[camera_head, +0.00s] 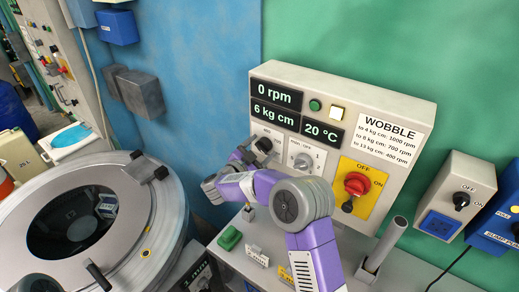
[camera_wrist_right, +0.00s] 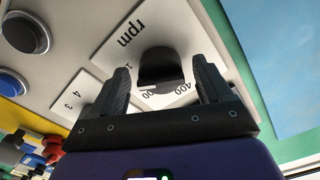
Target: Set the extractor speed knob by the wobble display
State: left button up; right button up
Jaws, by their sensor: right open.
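The black extractor speed knob (camera_head: 264,145) sits on a white rpm plate on the grey control panel (camera_head: 390,100). The display reads 0 rpm (camera_head: 275,95), 6 kg cm (camera_head: 274,115) and 20 °C (camera_head: 322,132). The WOBBLE card (camera_head: 388,140) lists to 4 kg cm: 1000 rpm, to 8: 700 rpm, to 13: 400 rpm. My purple right arm's gripper (camera_head: 246,155) is open at the knob. In the right wrist view the knob (camera_wrist_right: 158,65) lies between the fingers of the open gripper (camera_wrist_right: 163,88); contact cannot be told. The knob's pointer is not clear. My left gripper is out of view.
A grey lever (camera_head: 384,243) rises from the bench. The round extractor drum (camera_head: 90,220) stands left. A socket box (camera_head: 450,195) hangs right.

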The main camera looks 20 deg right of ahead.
jog(key=c, duration=1)
jog(key=shift+r+n+p, duration=0.15)
jog(key=shift+n+p, duration=0.85)
jog(key=shift+p, duration=0.2)
jog(key=shift+c, duration=0.2)
jog(key=n+p, duration=0.4)
jog(key=shift+n+p, duration=1.4)
jog(key=shift+n, duration=0.1)
jog(key=shift+n+p, duration=1.05)
jog(key=shift+n, duration=0.35)
